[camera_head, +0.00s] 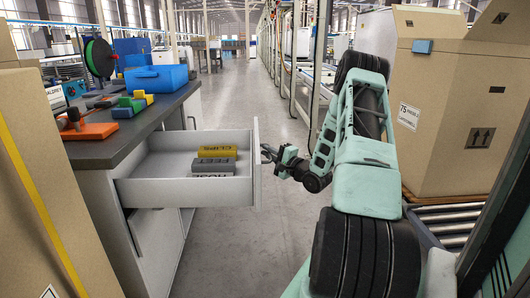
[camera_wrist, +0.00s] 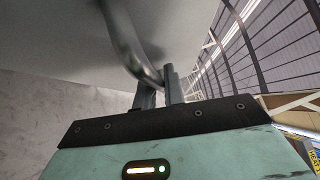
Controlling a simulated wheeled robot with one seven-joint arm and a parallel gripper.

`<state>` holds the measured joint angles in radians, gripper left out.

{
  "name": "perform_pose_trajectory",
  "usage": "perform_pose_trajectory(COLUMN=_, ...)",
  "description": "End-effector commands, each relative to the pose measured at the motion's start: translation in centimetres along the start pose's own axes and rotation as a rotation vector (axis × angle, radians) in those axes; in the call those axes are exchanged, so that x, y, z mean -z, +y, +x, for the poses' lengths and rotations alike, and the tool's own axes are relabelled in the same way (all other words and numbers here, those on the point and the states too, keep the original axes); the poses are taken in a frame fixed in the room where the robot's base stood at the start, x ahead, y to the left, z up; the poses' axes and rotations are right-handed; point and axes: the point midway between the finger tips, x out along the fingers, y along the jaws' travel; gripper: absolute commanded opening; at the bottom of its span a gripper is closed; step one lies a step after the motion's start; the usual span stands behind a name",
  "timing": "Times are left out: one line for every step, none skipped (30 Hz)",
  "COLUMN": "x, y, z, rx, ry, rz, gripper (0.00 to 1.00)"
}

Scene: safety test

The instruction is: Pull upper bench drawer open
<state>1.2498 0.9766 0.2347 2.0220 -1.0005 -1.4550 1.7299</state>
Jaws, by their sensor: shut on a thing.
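The upper bench drawer (camera_head: 185,192) stands well out from the bench (camera_head: 150,121), with its inside showing. Its front panel faces right, towards my arm. My gripper (camera_head: 269,153) is at the outer face of that panel, at handle height. In the wrist view the curved metal drawer handle (camera_wrist: 127,45) runs down to my gripper's fingers (camera_wrist: 160,88), which are shut on it. The exact contact is partly hidden by the fingers. In the drawer lie a yellow block (camera_head: 217,152) and grey blocks (camera_head: 213,167) with lettering.
Cardboard boxes stand at left (camera_head: 35,190) and right (camera_head: 455,110), the right one by a roller conveyor (camera_head: 448,222). The aisle floor (camera_head: 240,95) is clear.

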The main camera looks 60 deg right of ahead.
Motion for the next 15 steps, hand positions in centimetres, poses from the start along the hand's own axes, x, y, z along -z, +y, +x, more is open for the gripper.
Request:
perform_pose_trajectory(x=-0.1, y=0.19, z=-0.06, rx=-0.004, ry=-0.002, rz=0.002, gripper=0.0)
perform_pose_trajectory(x=-0.1, y=0.2, z=-0.06, rx=-0.004, ry=-0.002, rz=0.002, gripper=0.0)
perform_pose_trajectory(x=-0.1, y=0.2, z=-0.05, rx=-0.004, ry=-0.002, rz=0.002, gripper=0.0)
perform_pose_trajectory(x=-0.1, y=0.2, z=-0.05, rx=-0.004, ry=-0.002, rz=0.002, gripper=0.0)
perform_pose_trajectory(x=-0.1, y=0.2, z=-0.05, rx=-0.004, ry=-0.002, rz=0.002, gripper=0.0)
perform_pose_trajectory(x=-0.1, y=0.21, z=-0.05, rx=-0.004, ry=-0.002, rz=0.002, gripper=0.0)
perform_pose_trajectory(x=-0.1, y=0.2, z=-0.04, rx=-0.004, ry=-0.002, rz=0.002, gripper=0.14)
perform_pose_trajectory(x=-0.1, y=0.2, z=-0.04, rx=-0.004, ry=-0.002, rz=0.002, gripper=0.2)
perform_pose_trajectory(x=-0.1, y=0.19, z=-0.04, rx=-0.004, ry=-0.002, rz=0.002, gripper=0.2)
perform_pose_trajectory(x=-0.09, y=0.18, z=-0.03, rx=-0.004, ry=-0.001, rz=0.001, gripper=0.2)
perform_pose_trajectory(x=-0.08, y=0.16, z=-0.02, rx=-0.003, ry=-0.001, rz=0.001, gripper=0.2)
perform_pose_trajectory(x=-0.07, y=0.14, z=-0.02, rx=-0.003, ry=-0.001, rz=0.001, gripper=0.2)
perform_pose_trajectory(x=-0.06, y=0.13, z=-0.01, rx=-0.003, ry=-0.001, rz=0.001, gripper=0.2)
perform_pose_trajectory(x=-0.05, y=0.12, z=-0.01, rx=-0.002, ry=-0.001, rz=0.001, gripper=0.2)
perform_pose_trajectory(x=-0.05, y=0.1, z=0.0, rx=-0.002, ry=-0.001, rz=0.0, gripper=0.2)
